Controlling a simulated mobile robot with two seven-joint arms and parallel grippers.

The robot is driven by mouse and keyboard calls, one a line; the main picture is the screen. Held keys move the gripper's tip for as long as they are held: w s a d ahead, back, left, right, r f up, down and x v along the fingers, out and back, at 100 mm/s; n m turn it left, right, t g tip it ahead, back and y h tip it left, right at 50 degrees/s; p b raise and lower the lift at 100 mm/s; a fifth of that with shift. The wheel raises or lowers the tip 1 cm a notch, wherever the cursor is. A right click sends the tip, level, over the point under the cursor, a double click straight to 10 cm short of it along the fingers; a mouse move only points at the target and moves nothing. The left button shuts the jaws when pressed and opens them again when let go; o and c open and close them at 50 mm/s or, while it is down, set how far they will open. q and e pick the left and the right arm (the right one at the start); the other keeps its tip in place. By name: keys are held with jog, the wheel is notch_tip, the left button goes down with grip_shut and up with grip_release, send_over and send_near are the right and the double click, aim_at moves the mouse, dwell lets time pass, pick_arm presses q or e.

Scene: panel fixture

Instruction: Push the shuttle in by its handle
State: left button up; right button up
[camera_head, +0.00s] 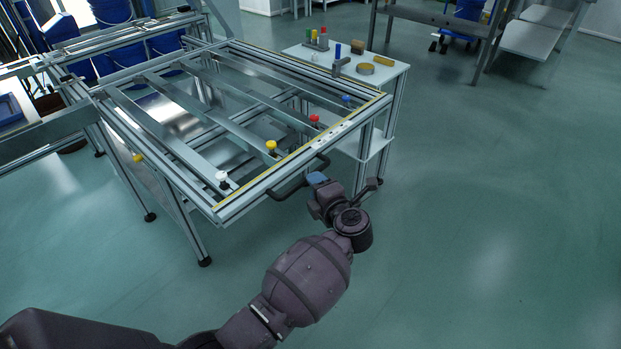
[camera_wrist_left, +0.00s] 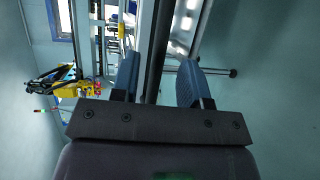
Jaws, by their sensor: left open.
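The shuttle is a metal frame (camera_head: 205,133) with several slats and coloured knobs along its near edge. Its black handle (camera_head: 286,194) stands out from the near edge. My left gripper (camera_head: 317,179) is at the handle, its blue fingertips beside the bar. In the left wrist view the left gripper (camera_wrist_left: 158,74) is open, its two blue fingers apart. A dark bar runs between them, with gaps visible; contact cannot be told. My right gripper is not in view.
A white side table (camera_head: 388,71) with small coloured parts stands behind the frame at right. Frame legs (camera_head: 190,225) reach the floor at left. The green floor (camera_head: 480,200) on the right is clear.

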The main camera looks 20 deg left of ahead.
pick_arm(q)
jog(key=shift+b+x, duration=0.45)
jog(key=shift+x, duration=1.95)
jog(key=shift+c, duration=0.3)
grip_shut()
